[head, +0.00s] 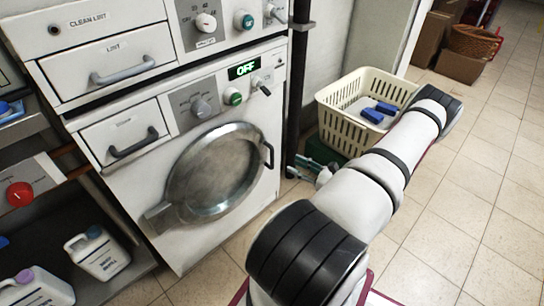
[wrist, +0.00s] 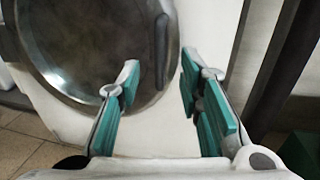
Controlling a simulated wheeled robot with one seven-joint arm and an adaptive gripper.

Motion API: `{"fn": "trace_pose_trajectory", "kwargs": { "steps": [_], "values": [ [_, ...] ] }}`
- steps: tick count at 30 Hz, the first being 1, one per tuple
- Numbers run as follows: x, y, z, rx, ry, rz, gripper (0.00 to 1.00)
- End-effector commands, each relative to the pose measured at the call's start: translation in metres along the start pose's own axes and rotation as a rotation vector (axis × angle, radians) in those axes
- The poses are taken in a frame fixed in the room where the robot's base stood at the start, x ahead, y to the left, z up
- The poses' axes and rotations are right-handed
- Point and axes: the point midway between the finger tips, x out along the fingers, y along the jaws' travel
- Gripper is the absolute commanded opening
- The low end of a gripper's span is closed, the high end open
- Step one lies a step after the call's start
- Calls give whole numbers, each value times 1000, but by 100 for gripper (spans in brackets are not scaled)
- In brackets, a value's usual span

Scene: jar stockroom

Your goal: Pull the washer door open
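The washer door (head: 213,170) is a round metal door with a glassy middle on the white lower machine, and it looks shut. Its hinge is at the left and its dark upright handle (head: 269,155) at the right. In the wrist view the door (wrist: 90,45) fills the upper left, with the handle (wrist: 161,52) near the middle. My gripper (wrist: 161,82) is open and empty, its teal-padded fingers apart. The handle appears ahead, between the finger lines, and no contact shows. In the head view my gripper (head: 312,168) is right of the door, partly hidden by my arm.
A cream basket (head: 335,122) with blue items stands right of the washer, behind my arm. A dark vertical post (head: 298,80) runs beside the machine. Jugs (head: 98,252) sit on a low shelf at left. Tiled floor (head: 480,215) is clear at right.

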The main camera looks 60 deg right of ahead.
Motion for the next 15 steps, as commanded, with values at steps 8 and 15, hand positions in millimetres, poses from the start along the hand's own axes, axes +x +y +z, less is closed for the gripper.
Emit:
{"fn": "trace_pose_trajectory", "kwargs": {
  "steps": [8, 15],
  "values": [
    [57, 1, -1, -1, -1, 4, 33],
    [93, 1, -1, -1, 0, 3, 33]
  ]
}}
